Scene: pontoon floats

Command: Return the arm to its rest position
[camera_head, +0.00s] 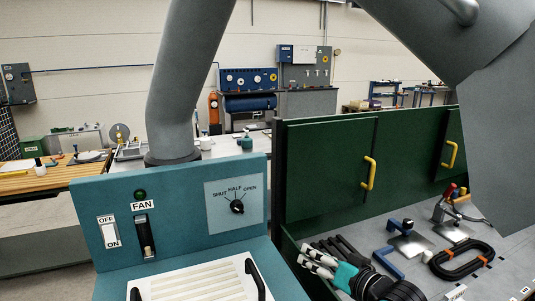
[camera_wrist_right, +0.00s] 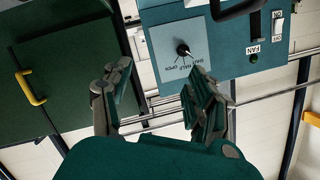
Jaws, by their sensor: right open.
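My right gripper (camera_head: 304,256) is at the lower middle of the head view, its fingers pointing left toward the teal control panel (camera_head: 85,215). In the wrist view it (camera_wrist_right: 157,95) is open, with nothing between its fingers. The panel's black knob (camera_head: 237,207), marked SHUT, HALF and OPEN, stands apart from the fingers. It also shows upside down in the wrist view (camera_wrist_right: 183,50), beyond the fingertips. Where the knob points is too small to tell. My left gripper is not in view.
The panel also carries a FAN lever (camera_head: 145,237), an OFF/ON switch (camera_head: 110,232) and a green lamp (camera_head: 140,194). A grey duct (camera_head: 182,85) rises behind it. A green cabinet (camera_head: 325,165) backs the right bench, where a black oval ring (camera_head: 462,259) and clamp-like tools (camera_head: 410,240) lie.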

